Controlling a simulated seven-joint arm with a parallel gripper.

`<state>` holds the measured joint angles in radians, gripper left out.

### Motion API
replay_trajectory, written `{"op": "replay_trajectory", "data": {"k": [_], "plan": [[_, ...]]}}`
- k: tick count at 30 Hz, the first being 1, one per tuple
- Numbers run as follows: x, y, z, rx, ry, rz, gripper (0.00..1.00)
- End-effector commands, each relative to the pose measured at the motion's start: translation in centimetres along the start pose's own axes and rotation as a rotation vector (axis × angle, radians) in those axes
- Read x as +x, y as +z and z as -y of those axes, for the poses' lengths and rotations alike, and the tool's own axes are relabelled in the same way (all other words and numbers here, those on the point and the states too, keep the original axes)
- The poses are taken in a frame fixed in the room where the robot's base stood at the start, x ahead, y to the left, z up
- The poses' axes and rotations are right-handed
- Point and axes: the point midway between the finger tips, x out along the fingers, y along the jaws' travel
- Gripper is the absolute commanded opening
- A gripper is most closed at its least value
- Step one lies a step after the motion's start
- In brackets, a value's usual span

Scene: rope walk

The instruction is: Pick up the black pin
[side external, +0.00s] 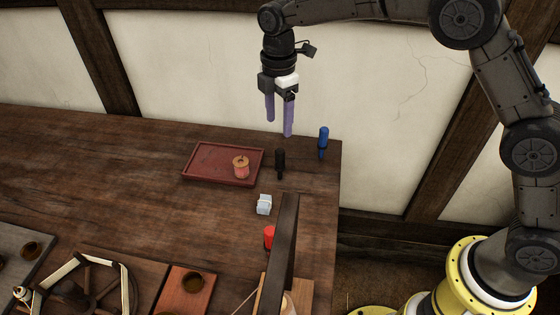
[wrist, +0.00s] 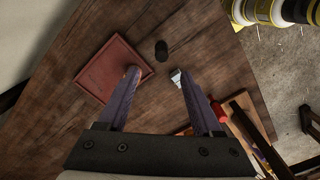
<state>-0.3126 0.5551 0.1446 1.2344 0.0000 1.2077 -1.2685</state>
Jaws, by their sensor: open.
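The black pin (side external: 280,163) stands upright on the wooden table, just right of the red tray. In the wrist view the pin (wrist: 161,50) is seen from above, a little beyond the gap between my fingertips. My gripper (side external: 279,127) is open and empty, with its purple fingers pointing down. It is above the table and apart from the pin. In the wrist view my gripper (wrist: 157,73) has its fingers spread.
A red tray (side external: 200,170) holds a pinkish spool (side external: 241,168). A blue pin (side external: 323,142) stands to the right near the table edge. A small white block (side external: 264,205) and a red object (side external: 269,237) lie nearer, beside a dark upright post (side external: 284,240).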

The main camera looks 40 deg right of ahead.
Motion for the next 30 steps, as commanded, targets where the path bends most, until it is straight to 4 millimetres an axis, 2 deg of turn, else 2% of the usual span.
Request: {"op": "replay_trajectory", "data": {"k": [1,6,14,24,30], "plan": [[1.2,0.1,0.1,0.001,-0.006,0.002,0.67],[3.9,0.1,0.1,0.001,-0.004,0.001,0.67],[5.7,0.1,0.1,0.002,-0.001,0.0,0.67],[10.0,0.1,0.4,0.001,-0.002,0.001,0.67],[10.4,0.1,0.3,0.001,0.0,0.0,0.67]]}}
